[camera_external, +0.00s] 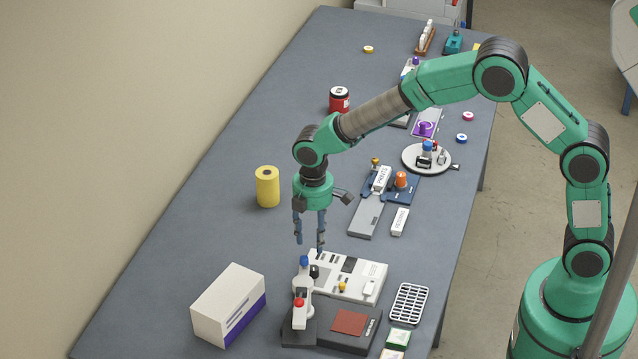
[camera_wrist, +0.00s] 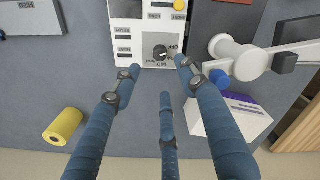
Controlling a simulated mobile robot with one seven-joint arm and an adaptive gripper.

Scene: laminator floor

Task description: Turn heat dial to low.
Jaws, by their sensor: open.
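The heat dial is a dark round knob (camera_wrist: 160,52) on a grey square plate at the end of the white laminator panel (camera_wrist: 123,38). A light mark shows on the knob, on the side toward the lettering, but its exact setting is too small to tell. In the external view the white panel (camera_external: 372,268) lies on the table, and the dark knob (camera_external: 314,271) is at its left end. My gripper (camera_external: 309,246) is open and points down above that end. In the wrist view its blue fingers (camera_wrist: 157,68) are spread around the knob's near side, with nothing between them.
A stand with a white arm and blue cap (camera_external: 304,262) rises close beside the panel; it shows right of the fingers in the wrist view (camera_wrist: 219,76). A white and purple box (camera_external: 228,303) and a yellow roll (camera_external: 267,187) stand nearby. Table between them is clear.

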